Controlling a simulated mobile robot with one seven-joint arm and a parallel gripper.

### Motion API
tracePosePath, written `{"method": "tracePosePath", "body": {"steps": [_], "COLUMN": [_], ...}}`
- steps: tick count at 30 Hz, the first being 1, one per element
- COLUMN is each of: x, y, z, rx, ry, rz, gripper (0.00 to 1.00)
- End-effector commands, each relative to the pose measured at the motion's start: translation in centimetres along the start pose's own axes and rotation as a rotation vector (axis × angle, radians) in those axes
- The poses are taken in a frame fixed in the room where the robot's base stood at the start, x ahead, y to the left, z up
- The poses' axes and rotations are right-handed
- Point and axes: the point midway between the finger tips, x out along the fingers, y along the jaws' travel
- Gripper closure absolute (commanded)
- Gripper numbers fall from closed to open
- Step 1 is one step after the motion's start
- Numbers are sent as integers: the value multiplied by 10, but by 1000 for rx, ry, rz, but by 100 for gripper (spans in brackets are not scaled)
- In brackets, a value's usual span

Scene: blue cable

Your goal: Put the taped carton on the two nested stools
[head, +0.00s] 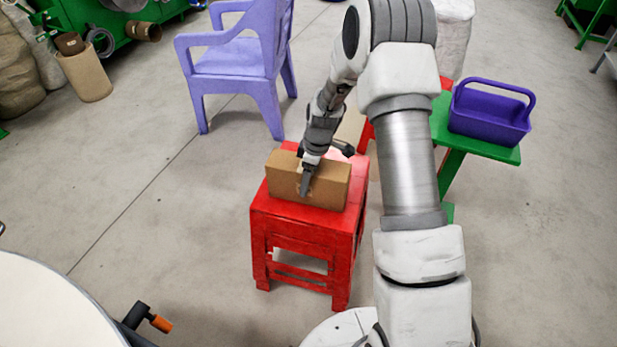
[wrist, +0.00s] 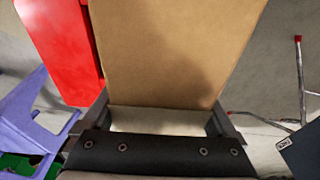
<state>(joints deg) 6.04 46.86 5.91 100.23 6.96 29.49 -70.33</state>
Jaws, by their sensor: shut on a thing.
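The brown carton (head: 333,184) is over the seat of the red stool stack (head: 338,262) in the head view. It looks level and at or very near the seat; I cannot tell whether it touches. The two stools read as one red body, with the seat's front edge clear of the carton. My gripper (head: 306,186) points down and is shut on the carton, one finger against its front face. In the wrist view the carton (wrist: 175,45) fills the middle between the fingers of my gripper (wrist: 160,115), and red stool (wrist: 55,40) shows at left.
A purple chair (head: 235,62) stands behind the stools. To the right, a green stand (head: 455,150) holds a purple basket (head: 485,120). Other red parts (head: 366,136) show partly behind my arm. A round pale tabletop (head: 45,305) is at front left. Floor left of the stools is clear.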

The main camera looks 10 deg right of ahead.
Motion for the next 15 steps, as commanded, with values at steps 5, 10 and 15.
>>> {"method": "tracePosePath", "body": {"steps": [5, 10, 15], "x": [1, 0, -18], "y": [0, 0, 1], "z": [0, 0, -1], "rx": [0, 0, 0], "ry": [0, 0, 2], "rz": [0, 0, 3], "gripper": [0, 0, 0]}}
